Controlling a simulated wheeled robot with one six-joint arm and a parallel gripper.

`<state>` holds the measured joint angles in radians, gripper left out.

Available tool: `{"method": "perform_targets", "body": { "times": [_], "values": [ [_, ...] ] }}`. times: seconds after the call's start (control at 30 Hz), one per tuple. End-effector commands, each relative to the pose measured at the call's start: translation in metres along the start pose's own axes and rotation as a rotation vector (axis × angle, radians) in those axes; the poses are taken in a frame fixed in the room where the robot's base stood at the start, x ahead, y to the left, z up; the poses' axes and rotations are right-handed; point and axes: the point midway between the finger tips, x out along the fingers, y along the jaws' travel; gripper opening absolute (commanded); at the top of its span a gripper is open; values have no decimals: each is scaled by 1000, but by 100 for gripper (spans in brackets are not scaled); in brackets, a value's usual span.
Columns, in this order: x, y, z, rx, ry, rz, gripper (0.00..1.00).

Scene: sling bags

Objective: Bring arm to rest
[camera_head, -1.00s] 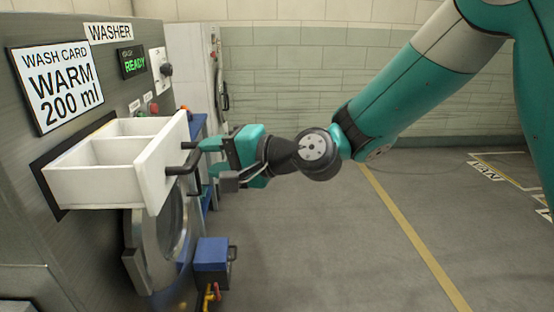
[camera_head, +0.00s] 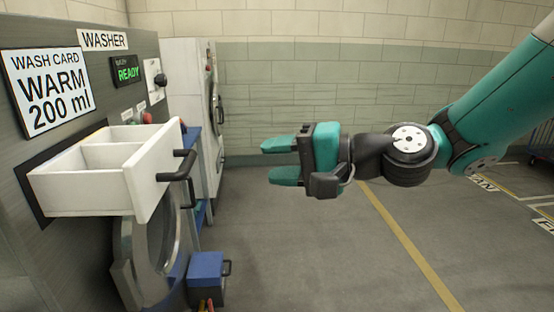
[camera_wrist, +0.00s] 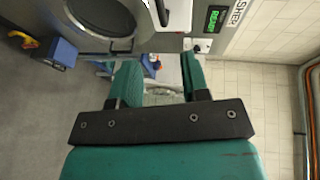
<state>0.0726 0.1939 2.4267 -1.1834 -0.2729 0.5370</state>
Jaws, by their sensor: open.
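My gripper (camera_head: 279,160) is open and empty in the head view. Its two teal fingers point left, toward the washer, with clear air between them and the drawer handle. In the wrist view my gripper (camera_wrist: 158,85) shows both fingers apart with nothing between them. My arm reaches in from the right side of the head view. The white detergent drawer (camera_head: 90,190) of the washer (camera_head: 60,255) is pulled out, with its black handle (camera_head: 180,178) on the front. Its compartments look empty from here.
The wash card (camera_head: 48,90) reads WARM 200 ml, and the display (camera_head: 127,71) reads READY. A round washer door (camera_head: 150,250) hangs below the drawer, with a blue box (camera_head: 207,272) beside it. A second white machine (camera_head: 190,105) stands behind.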

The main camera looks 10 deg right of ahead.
Motion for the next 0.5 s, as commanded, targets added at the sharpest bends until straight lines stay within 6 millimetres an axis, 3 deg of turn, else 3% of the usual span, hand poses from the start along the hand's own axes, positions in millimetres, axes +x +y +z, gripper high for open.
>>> {"method": "perform_targets", "body": {
  "times": [0.07,0.23,0.4,0.5],
  "values": [
    [0,-3,7,-34,-23,24,42],
    [-16,-6,63,-315,-225,251,42],
    [-70,6,112,-641,-498,563,42],
    [-103,10,126,-752,-624,699,42]
  ]
}}
